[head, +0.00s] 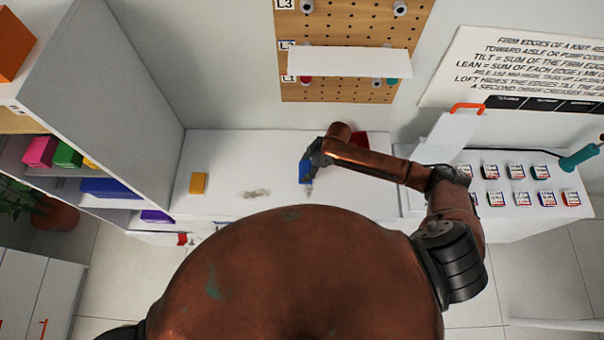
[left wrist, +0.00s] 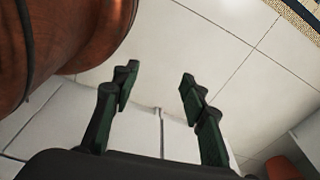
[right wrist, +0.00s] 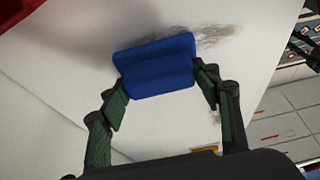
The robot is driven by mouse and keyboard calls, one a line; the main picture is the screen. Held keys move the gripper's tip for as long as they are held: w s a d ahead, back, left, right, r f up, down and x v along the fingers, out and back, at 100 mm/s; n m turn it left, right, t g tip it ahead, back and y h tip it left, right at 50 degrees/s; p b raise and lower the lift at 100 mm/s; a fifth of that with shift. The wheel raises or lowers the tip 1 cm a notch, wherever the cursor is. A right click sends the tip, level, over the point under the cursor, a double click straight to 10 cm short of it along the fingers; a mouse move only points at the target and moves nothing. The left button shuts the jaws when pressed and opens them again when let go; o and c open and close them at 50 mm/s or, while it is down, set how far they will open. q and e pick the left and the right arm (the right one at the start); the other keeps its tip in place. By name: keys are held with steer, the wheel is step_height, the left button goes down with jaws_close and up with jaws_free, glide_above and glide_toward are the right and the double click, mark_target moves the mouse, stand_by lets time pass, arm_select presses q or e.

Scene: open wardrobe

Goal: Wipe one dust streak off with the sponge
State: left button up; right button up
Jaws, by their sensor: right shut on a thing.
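The blue sponge (head: 304,172) is held in my right gripper (head: 309,178), low over the white surface (head: 225,155). In the right wrist view the sponge (right wrist: 158,66) sits between the fingers of my right gripper (right wrist: 162,84), which are shut on it. A dark dust streak (right wrist: 216,35) shows beside the sponge's far edge, and part of it may be hidden by the sponge. A greyish dust streak (head: 257,193) lies left of the sponge in the head view, apart from it. My left gripper (left wrist: 158,82) is open and empty above the floor.
A shelf unit (head: 120,75) with coloured boxes bounds the left. A pegboard (head: 345,25) with a white shelf rises behind. Several small labelled items (head: 515,172) stand at the right.

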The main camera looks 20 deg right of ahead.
steer(key=r+p, duration=0.3)
steer(key=shift+w+a+r, duration=0.1)
steer(key=shift+a+r, duration=0.15)
steer(key=shift+r+p, duration=0.75)
step_height(320, 180, up, 3)
steer(key=p, duration=0.3)
arm_select(q)
step_height(320, 180, up, 8)
steer(key=s, duration=0.1)
steer(key=shift+s, duration=0.15)
steer(key=shift+a+f, duration=0.1)
